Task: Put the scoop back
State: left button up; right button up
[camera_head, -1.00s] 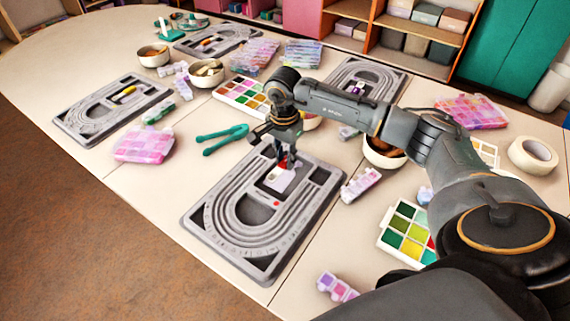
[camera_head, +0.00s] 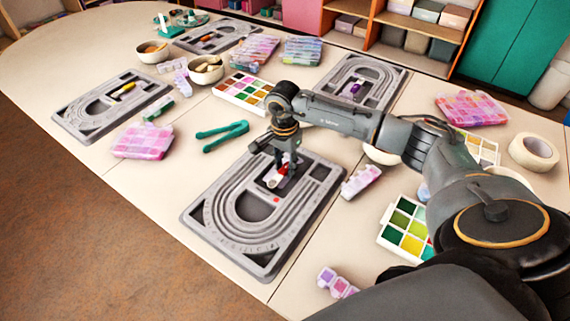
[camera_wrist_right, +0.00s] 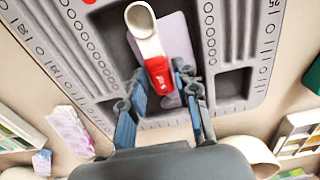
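The scoop (camera_wrist_right: 144,30) has a white bowl and a red handle (camera_wrist_right: 160,75). In the right wrist view it lies over a pale lilac patch (camera_wrist_right: 178,45) in a dark recess of the grey bead board (camera_head: 222,235). My right gripper (camera_head: 284,168) is low over the far part of this board. In the right wrist view its fingertips (camera_wrist_right: 161,80) flank the red handle closely and look shut on it. I cannot tell whether the scoop rests on the patch or hangs just above it. My left gripper is not in view.
Green pliers (camera_head: 222,134) lie left of the board. A pink bead box (camera_head: 143,142) and a bead tray (camera_head: 243,92) lie farther left and behind. A small bead case (camera_head: 361,181) and a colour tray (camera_head: 405,228) are to the right. Other boards stand around the table.

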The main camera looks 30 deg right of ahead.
aim_at(284, 168)
jog(key=shift+o, duration=0.3)
jog(key=shift+r, duration=0.1)
jog(key=shift+r+p, duration=0.2)
jog(key=shift+p, duration=0.1)
jog(key=shift+r+p, duration=0.5)
notch_tip(284, 168, up, 12)
jog(key=b, duration=0.1)
jog(key=shift+f+b, duration=0.15)
jog(key=shift+b, duration=0.25)
jog(key=shift+a, duration=0.1)
